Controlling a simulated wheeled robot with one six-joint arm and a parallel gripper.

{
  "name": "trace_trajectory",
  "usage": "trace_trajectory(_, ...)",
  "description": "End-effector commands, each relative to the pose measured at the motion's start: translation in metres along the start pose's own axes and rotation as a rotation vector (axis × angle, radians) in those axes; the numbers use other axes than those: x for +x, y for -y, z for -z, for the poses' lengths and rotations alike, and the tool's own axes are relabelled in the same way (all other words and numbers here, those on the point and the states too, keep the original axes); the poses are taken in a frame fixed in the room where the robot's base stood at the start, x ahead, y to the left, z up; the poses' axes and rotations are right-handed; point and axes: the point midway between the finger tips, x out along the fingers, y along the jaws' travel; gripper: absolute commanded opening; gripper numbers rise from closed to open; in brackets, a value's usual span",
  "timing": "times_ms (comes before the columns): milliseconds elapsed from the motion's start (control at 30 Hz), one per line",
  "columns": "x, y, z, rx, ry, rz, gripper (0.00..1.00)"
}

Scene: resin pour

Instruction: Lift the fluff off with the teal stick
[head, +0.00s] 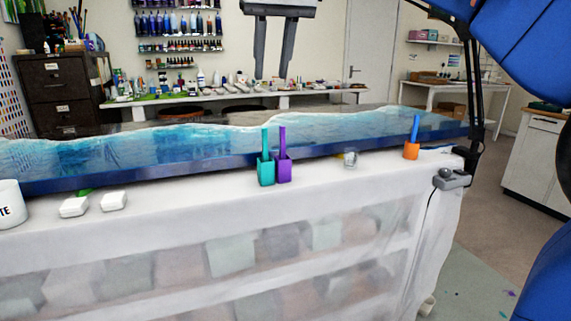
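The teal stick (265,139) stands upright in a teal holder (266,173) on the near ledge of the white-covered bench. The fluff is too small to make out in this view. The glossy blue resin slab (150,146), with its white wavy band, lies along the bench just behind the holders. My gripper (271,77) hangs from the top of the head view, fingers down. Its two dark fingers are apart with nothing between them. In the picture it is above the teal stick, with a clear gap; its depth is hard to judge.
A purple stick (282,142) in a purple holder (284,172) stands right beside the teal holder. A clear cup (350,159), an orange holder (411,151) with a blue stick, and a black lamp post (477,90) are further right. White boxes (73,206) and a white tub (10,204) are left.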

Motion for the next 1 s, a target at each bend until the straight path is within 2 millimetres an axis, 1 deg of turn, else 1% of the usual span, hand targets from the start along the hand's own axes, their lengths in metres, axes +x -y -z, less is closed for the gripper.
trace_trajectory(33,-0.002,0.006,0.005,-0.003,0.0,0.002,0.32)
trace_trajectory(133,-0.004,0.011,0.007,-0.005,0.001,0.003,0.32)
trace_trajectory(233,0.004,0.012,0.008,-0.005,0.002,0.003,0.32)
trace_trajectory(367,0.025,0.011,0.007,-0.005,0.003,0.003,0.32)
trace_trajectory(700,0.086,0.011,0.007,-0.005,0.003,0.003,0.32)
trace_trajectory(800,0.1,0.012,0.007,-0.005,0.003,0.003,0.32)
trace_trajectory(900,0.11,0.012,0.007,-0.005,0.001,0.004,0.32)
trace_trajectory(1000,0.116,0.012,0.007,-0.005,0.001,0.004,0.32)
